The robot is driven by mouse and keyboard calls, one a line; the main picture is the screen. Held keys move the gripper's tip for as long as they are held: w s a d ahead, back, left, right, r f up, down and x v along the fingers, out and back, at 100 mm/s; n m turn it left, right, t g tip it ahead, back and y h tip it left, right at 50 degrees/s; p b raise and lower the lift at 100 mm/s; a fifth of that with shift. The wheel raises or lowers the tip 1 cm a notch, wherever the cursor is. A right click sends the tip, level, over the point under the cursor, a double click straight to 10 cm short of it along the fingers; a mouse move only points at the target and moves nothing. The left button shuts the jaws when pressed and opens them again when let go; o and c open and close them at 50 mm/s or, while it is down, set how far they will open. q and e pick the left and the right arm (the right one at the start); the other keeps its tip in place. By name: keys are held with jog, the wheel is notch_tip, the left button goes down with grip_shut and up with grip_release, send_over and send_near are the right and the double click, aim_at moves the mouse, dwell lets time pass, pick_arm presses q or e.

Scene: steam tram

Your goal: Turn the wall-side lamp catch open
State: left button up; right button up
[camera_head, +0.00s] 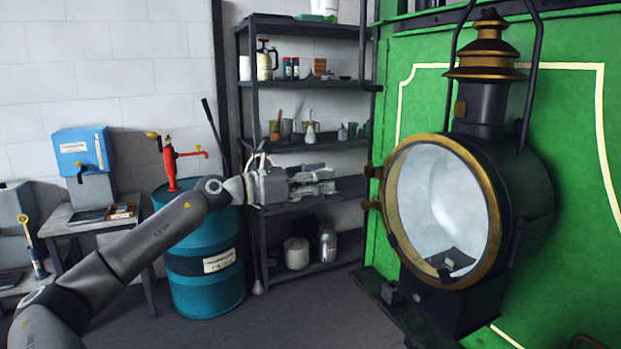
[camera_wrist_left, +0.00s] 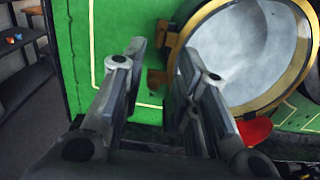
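The big black lamp (camera_head: 525,185) has a brass front ring (camera_head: 397,200) around a pale reflector; the ring also shows in the wrist view (camera_wrist_left: 283,97). Two small brass fittings, an upper one (camera_head: 373,172) and a lower one (camera_head: 372,204), stick out from the ring's left side. I cannot tell which fitting, if any, is the wall-side catch. My left gripper (camera_head: 333,181) is open and empty, left of these fittings and apart from them. In the left wrist view its two fingers (camera_wrist_left: 160,58) are spread toward the green panel and lamp. My right gripper is out of view.
The green panel (camera_head: 575,85) stands behind the lamp. A dark shelf rack (camera_head: 310,145) with cans and bottles is behind my gripper. A blue drum (camera_head: 205,265) with a red pump (camera_head: 170,160) stands left. A red part (camera_wrist_left: 253,130) shows below the ring.

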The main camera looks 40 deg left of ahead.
pick_arm(q)
jog(key=shift+v, duration=0.85)
